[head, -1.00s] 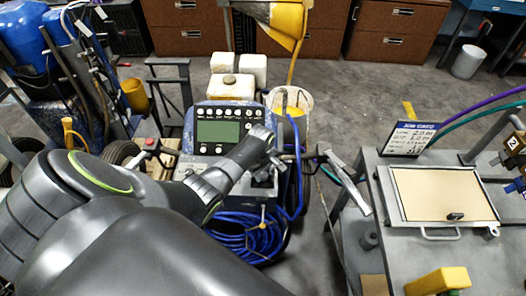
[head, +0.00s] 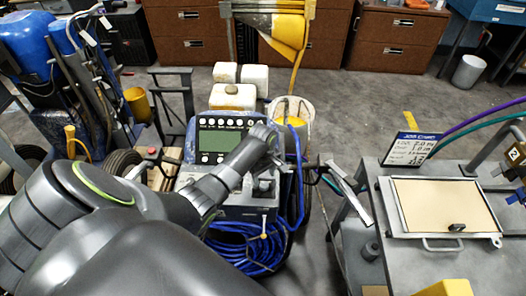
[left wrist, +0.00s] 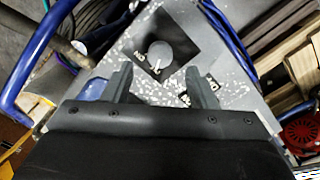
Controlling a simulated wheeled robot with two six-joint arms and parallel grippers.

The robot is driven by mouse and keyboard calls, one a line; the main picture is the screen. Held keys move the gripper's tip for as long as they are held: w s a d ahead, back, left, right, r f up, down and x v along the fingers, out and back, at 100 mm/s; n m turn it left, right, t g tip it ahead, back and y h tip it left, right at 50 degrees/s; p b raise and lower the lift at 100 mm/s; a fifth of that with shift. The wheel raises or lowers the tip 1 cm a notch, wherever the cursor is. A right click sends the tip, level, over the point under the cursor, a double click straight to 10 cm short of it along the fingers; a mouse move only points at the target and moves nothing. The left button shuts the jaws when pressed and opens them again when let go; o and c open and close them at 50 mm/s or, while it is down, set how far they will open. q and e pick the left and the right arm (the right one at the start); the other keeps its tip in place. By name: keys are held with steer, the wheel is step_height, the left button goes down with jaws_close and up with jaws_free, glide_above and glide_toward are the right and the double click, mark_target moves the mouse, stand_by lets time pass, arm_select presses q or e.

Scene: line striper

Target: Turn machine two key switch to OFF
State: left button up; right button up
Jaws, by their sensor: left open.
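The line striper machine (head: 218,140) with a green display stands at centre in the head view. My left gripper (head: 264,180) is over the right part of its panel, partly hidden by my wrist. In the left wrist view a round grey switch knob (left wrist: 159,53) sits on a black plate (left wrist: 182,40) with white lettering, on a speckled panel. My left gripper (left wrist: 162,87) is open there, its fingers apart, with the knob just beyond and between the fingertips. I see no contact. Which position the knob points to is unclear. My right gripper is not in view.
Blue hose (head: 232,251) coils below the panel. A grey table (head: 401,252) with a tan board (head: 445,207) and a job card sign (head: 410,148) stands at right. White jugs (head: 233,96) and a bucket stand behind the machine. Open floor lies beyond.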

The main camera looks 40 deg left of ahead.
mark_target(263, 185)
arm_select(q)
step_height(263, 185, up, 12)
steer(key=shift+s+r+b, duration=0.15)
steer(key=shift+r+b, duration=0.1)
steer(key=shift+b, duration=0.15)
steer(key=shift+a, duration=0.1)
stand_by(0.3)
